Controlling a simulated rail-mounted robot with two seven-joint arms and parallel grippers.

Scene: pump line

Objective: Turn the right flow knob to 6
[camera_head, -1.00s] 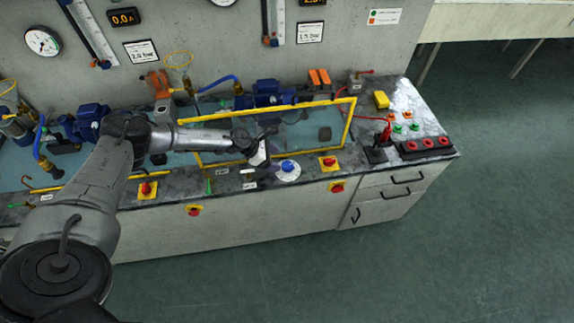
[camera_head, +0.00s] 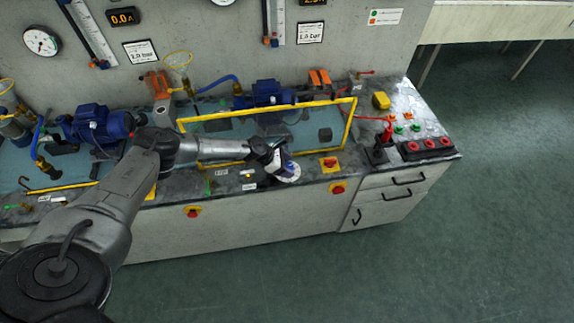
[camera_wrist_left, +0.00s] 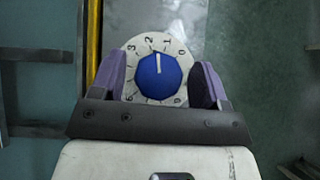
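The right flow knob (camera_wrist_left: 158,76) is a blue round knob with a white pointer line, on a white numbered dial plate (camera_wrist_left: 134,56). In the wrist view the line points up the picture, between the marks 1 and 2. The 6 is at the lower left of the plate. My left gripper (camera_wrist_left: 160,66) is open, with one purple-padded finger on each side of the knob and gaps visible. In the head view the left gripper (camera_head: 283,164) is over the dial plate (camera_head: 291,175) at the bench's front edge and partly hides the knob. My right gripper is not in view.
A red knob on a yellow plate (camera_head: 329,163) is just right of the dial; another red one (camera_head: 338,188) is on the front face below. A yellow frame (camera_head: 348,128) stands behind. Drawers (camera_head: 390,190) and open floor lie right.

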